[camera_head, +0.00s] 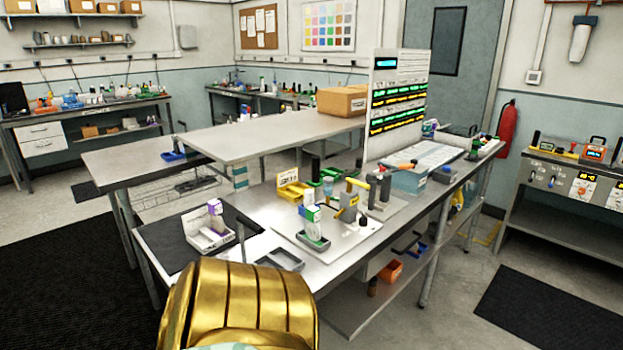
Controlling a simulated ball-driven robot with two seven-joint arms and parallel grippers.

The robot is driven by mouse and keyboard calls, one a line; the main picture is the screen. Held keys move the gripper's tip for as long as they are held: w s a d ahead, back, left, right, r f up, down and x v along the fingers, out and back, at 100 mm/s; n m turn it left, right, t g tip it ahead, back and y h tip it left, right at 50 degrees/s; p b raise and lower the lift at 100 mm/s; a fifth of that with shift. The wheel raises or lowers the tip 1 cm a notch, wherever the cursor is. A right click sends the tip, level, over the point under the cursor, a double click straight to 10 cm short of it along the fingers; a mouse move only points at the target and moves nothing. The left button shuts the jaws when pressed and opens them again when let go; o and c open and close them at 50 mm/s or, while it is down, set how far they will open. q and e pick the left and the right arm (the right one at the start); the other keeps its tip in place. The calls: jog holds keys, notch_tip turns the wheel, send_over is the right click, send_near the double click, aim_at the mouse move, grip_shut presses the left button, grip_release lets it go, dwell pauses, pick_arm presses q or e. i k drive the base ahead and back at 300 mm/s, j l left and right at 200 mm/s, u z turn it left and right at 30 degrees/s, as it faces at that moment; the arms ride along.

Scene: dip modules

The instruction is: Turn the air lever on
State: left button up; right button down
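I cannot pick out the air lever for certain. On the metal workbench (330,275), a small upright fixture with a yellow handle (357,184) stands near the middle. Behind it to the right, an orange handle (407,166) sticks out above a blue-sided tray. Either could be a lever, and their settings are too small to read. Neither of my grippers is in view. A large gold rounded part at the bottom centre looks like my own arm or body and hides the bench's near left corner.
A lit display panel (398,92) stands upright on the bench. A raised grey shelf (250,140) with a cardboard box (341,101) lies behind. Small trays (279,260) and bottles crowd the bench top. The floor to the right is clear, with a black mat (555,310).

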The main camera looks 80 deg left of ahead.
aim_at(358, 184)
jog(key=i+j+u, duration=0.2)
jog(key=u, duration=0.3)
jog(key=i+j+u, duration=0.1)
jog(key=i+u, duration=0.15)
jog(key=u, duration=0.2)
jog(key=i+u, duration=0.25)
jog(key=u, duration=0.25)
jog(key=i+u, duration=0.25)
jog(key=u, duration=0.25)
jog(key=i+l+u, duration=0.2)
jog(key=u, duration=0.25)
jog(key=i+u, duration=0.5)
jog(key=i+j, duration=0.05)
